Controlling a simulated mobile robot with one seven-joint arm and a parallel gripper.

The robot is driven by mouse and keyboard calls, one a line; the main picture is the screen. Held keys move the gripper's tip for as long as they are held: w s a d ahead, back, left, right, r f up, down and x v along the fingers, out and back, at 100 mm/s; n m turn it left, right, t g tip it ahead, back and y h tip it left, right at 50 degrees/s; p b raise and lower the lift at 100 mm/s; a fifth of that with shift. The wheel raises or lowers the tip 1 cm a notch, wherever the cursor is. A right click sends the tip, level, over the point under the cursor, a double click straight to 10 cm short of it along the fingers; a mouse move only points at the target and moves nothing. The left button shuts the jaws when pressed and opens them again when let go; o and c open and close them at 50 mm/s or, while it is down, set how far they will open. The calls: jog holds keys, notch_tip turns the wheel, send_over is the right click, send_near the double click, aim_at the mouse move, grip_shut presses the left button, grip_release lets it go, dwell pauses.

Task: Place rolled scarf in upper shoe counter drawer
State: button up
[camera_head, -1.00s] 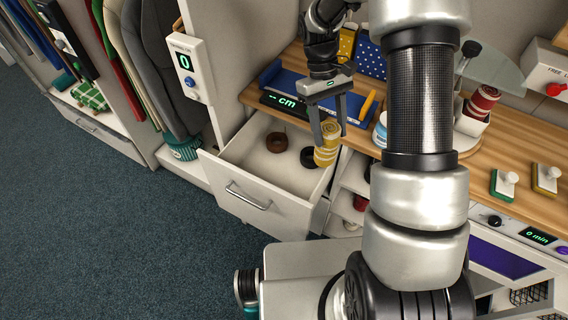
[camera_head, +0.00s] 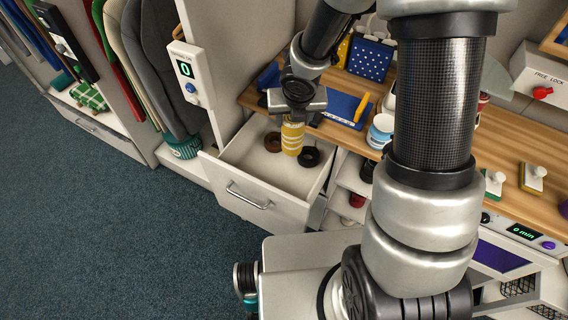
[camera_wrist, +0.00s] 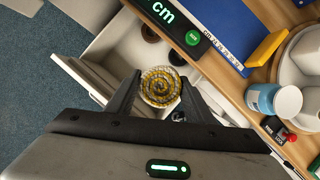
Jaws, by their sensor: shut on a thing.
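The rolled scarf (camera_head: 292,138) is yellow with pale bands. It hangs upright below my gripper (camera_head: 293,118), over the open drawer. In the wrist view the scarf's spiral end (camera_wrist: 160,87) sits between the two dark fingers of my gripper (camera_wrist: 158,92), which is shut on it. The drawer (camera_head: 232,160) is white, pulled out, with a metal handle on its front. Inside lie a brown roll (camera_head: 273,142) and a black roll (camera_head: 309,157). I cannot tell whether the scarf's lower end touches the drawer floor.
Open white shelves (camera_head: 350,175) stand right of the drawer. A coat rack with a display post (camera_head: 190,72) is at left. The drawer's left part is clear.

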aim_at(287, 152)
jog(key=shift+s+a+r+n+y, duration=0.15)
jog(key=shift+a+n+y, duration=0.15)
jog(key=shift+n, duration=0.25)
jog(key=shift+s+a+r+n+y, duration=0.1)
jog(key=shift+s+a+n+y, duration=0.1)
jog(key=shift+a+n, duration=0.3)
notch_tip(287, 152, down, 14)
jog(key=b, duration=1.4)
jog(key=shift+f, duration=0.1)
notch_tip(287, 152, down, 10)
jog(key=b, duration=0.8)
jog(key=o, duration=1.4)
jog(key=shift+f, duration=0.1)
